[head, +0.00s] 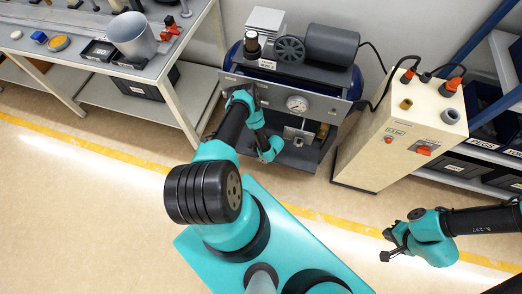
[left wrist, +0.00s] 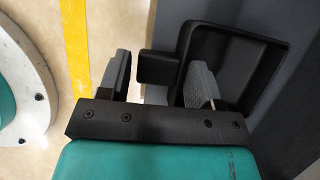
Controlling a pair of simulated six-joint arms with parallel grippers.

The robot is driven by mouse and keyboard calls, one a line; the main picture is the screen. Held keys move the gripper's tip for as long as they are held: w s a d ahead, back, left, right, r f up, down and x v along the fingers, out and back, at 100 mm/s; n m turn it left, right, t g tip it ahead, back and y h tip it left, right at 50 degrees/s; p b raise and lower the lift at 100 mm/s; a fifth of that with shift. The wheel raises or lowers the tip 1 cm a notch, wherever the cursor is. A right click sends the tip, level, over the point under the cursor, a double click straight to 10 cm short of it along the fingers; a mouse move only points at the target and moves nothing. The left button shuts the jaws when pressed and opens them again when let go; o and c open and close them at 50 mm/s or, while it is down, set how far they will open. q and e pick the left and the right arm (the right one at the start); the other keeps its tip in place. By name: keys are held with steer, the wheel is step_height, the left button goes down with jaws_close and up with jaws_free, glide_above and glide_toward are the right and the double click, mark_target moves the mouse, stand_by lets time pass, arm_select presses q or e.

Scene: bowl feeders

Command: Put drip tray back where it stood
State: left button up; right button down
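The drip tray (left wrist: 235,38) is a black, square, shallow tray with a raised rim, at the upper right of the left wrist view. A black tab (left wrist: 157,67) sticks out from its left side. My left gripper (left wrist: 160,80) is open, with the tab between its grey fingers. The left finger is apart from the tab, and the right finger overlaps the tray in the picture; I cannot tell whether it touches. In the head view my left wrist is low at the compressor's front, and its fingertips are hidden. My right gripper (head: 387,244) is open and empty above the floor.
The floor (head: 80,200) in front is clear.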

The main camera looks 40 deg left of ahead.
arm_select(q)
steer(key=shift+o, duration=1.1)
